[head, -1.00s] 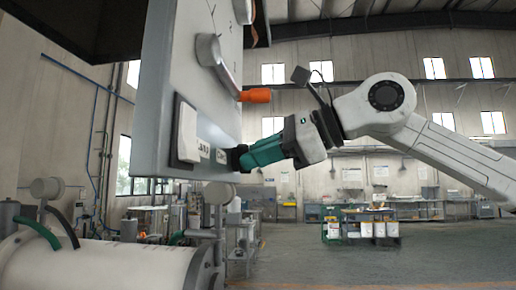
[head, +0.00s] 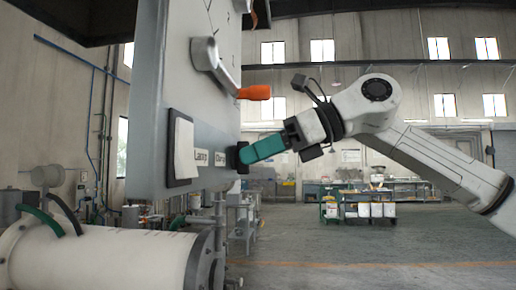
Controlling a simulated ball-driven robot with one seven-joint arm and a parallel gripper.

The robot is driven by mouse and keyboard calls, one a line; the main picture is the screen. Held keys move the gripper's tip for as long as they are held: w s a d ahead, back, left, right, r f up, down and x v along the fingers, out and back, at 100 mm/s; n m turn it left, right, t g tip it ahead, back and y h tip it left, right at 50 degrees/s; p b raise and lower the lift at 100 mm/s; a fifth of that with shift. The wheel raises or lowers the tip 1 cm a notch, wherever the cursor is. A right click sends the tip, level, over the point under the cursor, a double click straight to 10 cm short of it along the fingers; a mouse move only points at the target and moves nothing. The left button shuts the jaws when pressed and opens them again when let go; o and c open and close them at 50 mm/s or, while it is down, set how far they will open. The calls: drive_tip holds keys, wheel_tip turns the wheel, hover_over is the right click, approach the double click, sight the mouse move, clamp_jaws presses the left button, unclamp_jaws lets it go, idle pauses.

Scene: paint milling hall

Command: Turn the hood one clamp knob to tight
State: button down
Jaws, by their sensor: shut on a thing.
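The clamp knob (head: 238,158) is a small black knob at the lower right of the grey hood panel (head: 215,120). It sits just right of a label that seems to begin with "Cl". My gripper (head: 246,155), with teal fingers, reaches in from the right and is shut on the knob. The fingers hide part of the knob, and I cannot read its pointer or setting.
A grey lever with an orange grip (head: 255,93) sticks out above my gripper. A white rocker plate (head: 184,148) and a "Lamp" label (head: 201,157) are to the left. A white cylindrical mill (head: 105,262) stands below left. Open floor lies to the right.

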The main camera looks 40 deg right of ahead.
drive_tip(key=shift+f, duration=0.15)
idle(0.3)
drive_tip(key=c, duration=1.1)
unclamp_jaws()
drive_tip(key=shift+c, duration=0.2)
drive_tip(key=shift+d, duration=0.1)
drive_tip(key=b+v, duration=0.1)
drive_tip(key=v, duration=0.9)
drive_tip(key=shift+s+d+r+b, duration=0.15)
drive_tip(key=shift+r+b, duration=0.1)
drive_tip(key=shift+b, duration=0.1)
